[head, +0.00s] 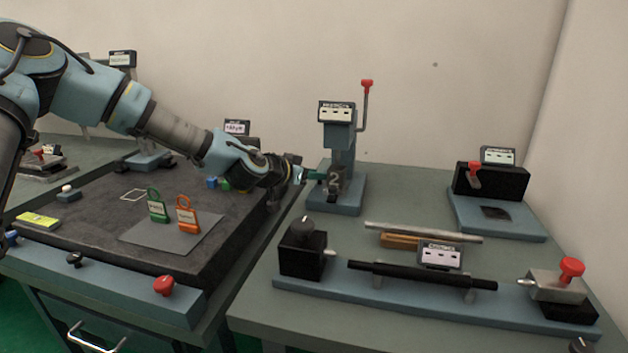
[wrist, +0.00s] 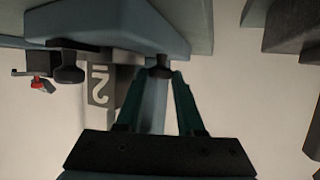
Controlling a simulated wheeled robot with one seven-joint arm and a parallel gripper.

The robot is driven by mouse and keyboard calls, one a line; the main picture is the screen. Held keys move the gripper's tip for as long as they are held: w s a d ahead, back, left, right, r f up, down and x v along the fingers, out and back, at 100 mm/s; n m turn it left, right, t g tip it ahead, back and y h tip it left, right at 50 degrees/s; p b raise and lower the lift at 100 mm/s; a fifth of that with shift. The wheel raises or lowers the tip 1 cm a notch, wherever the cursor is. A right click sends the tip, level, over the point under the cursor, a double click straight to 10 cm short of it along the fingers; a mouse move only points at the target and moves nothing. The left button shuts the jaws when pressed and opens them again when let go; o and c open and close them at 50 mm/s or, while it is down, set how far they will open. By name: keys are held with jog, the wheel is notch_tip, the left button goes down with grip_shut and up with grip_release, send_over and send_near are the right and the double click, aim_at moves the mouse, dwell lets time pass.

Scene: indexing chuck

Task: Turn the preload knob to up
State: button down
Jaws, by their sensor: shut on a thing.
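My gripper (head: 311,175) reaches in from the left to the blue-grey indexing stand, at the left side of its upright. In the wrist view my gripper (wrist: 157,75) has its two teal fingers shut on a small black knob (wrist: 158,67), which I take to be the preload knob. No label on it is readable, and its pointing direction cannot be told. In the head view the knob is hidden by my gripper. The grey chuck block with a "2" (head: 335,180) sits on the stand, and it also shows in the wrist view (wrist: 98,93).
A second black knob (wrist: 68,68) is left of the held one in the wrist view. A red-tipped lever (head: 366,95) rises at the stand's right. A metal rod (head: 422,232) and a long fixture (head: 400,300) lie in front. A dark-backed station (head: 495,208) stands at right.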

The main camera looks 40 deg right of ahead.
jog(key=shift+s+d+n+t+y+b, duration=0.1)
jog(key=shift+n+t+y+b, duration=0.15)
jog(key=shift+n+t, duration=0.45)
jog(key=shift+s+a+n+t+y+b, duration=0.1)
jog(key=shift+s+n+t+y+b, duration=0.1)
jog(key=shift+n+t, duration=0.5)
jog(key=shift+s+d+n+t+y+b, duration=0.2)
jog(key=shift+n+t, duration=0.3)
jog(key=shift+t, duration=0.4)
jog(key=shift+w+a+r, duration=0.1)
jog(key=shift+w, duration=0.1)
jog(key=c, duration=0.5)
grip_release()
